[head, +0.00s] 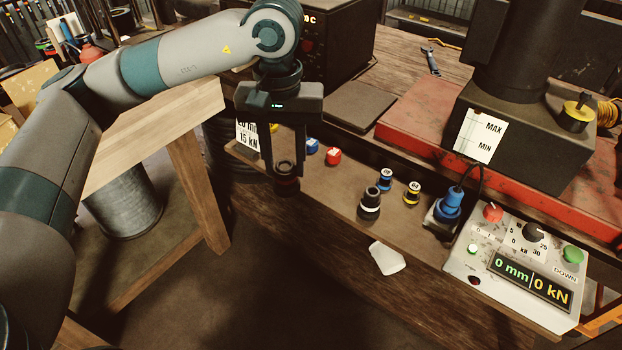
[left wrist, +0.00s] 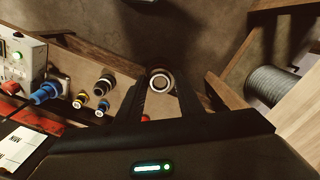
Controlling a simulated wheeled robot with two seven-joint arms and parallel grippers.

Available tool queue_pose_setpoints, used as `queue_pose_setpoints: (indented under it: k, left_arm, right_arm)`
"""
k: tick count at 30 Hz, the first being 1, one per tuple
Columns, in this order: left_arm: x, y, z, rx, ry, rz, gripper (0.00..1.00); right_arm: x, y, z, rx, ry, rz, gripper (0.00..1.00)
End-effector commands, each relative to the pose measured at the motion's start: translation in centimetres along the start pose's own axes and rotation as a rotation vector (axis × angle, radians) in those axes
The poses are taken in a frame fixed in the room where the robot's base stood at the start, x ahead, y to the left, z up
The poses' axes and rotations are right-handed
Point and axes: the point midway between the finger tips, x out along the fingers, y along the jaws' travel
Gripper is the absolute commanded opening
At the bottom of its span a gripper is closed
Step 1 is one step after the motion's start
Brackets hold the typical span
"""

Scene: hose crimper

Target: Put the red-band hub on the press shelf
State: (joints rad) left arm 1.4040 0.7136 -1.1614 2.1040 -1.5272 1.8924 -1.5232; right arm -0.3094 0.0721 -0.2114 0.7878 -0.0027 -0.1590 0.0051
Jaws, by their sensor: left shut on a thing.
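My left gripper (head: 285,165) points down with its fingers shut on a dark round hub (head: 287,186). The hub has a dull reddish tint in the head view; its band is hard to make out. My right gripper is in neither view.
A blue connector (head: 449,205) and control box (head: 515,262) stand right. A wooden table (head: 150,135) is left.

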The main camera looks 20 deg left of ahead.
Motion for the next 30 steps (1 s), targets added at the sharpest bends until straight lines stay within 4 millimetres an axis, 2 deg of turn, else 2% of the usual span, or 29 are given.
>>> queue_pose_setpoints:
  k: [5,15,24,30]
  left_arm:
    - [-0.3,2.4,-2.5,-0.303,-0.001,0.002,0.00]
    - [-0.3,7.1,-7.5,-1.005,-0.002,0.001,0.00]
    - [0.3,10.8,-11.1,-1.626,-0.002,0.000,0.00]
    - [1.1,13.1,-12.8,-2.030,-0.003,-0.001,0.00]
  right_arm:
    - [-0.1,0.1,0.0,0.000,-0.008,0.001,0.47]
    - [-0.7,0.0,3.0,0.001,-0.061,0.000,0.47]
    - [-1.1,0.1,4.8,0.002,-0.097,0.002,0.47]
    - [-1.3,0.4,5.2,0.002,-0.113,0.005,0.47]
